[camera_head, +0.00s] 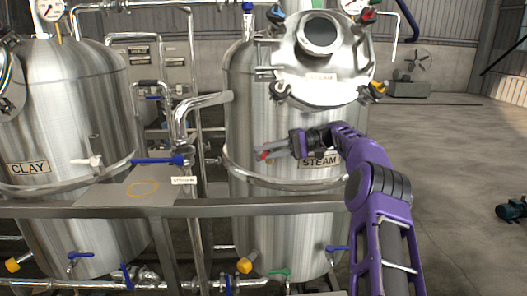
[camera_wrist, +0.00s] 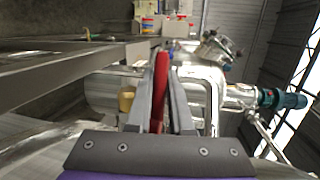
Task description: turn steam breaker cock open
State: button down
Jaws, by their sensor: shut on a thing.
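My gripper (camera_head: 268,151) is in front of the steel tank (camera_head: 250,115) that bears the STEAM label (camera_head: 319,161). It points to the left in the head view. In the wrist view its jaws are shut on a long red handle (camera_wrist: 161,72), which stands between the two grey fingers. Only a small red tip of the handle shows at the fingers in the head view. I cannot tell from these frames whether this handle is the steam breaker cock, or how far it is turned. The cock's body is hidden.
A grey rail (camera_head: 270,208) crosses in front of the tanks. The CLAY tank (camera_head: 80,120) stands at left. A blue-handled valve (camera_head: 160,160) and a white-handled one (camera_head: 88,161) lie left of my gripper. Open floor (camera_head: 450,170) lies at right.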

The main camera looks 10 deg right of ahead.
dwell(0.6)
jog(key=c, duration=0.8)
grip_release()
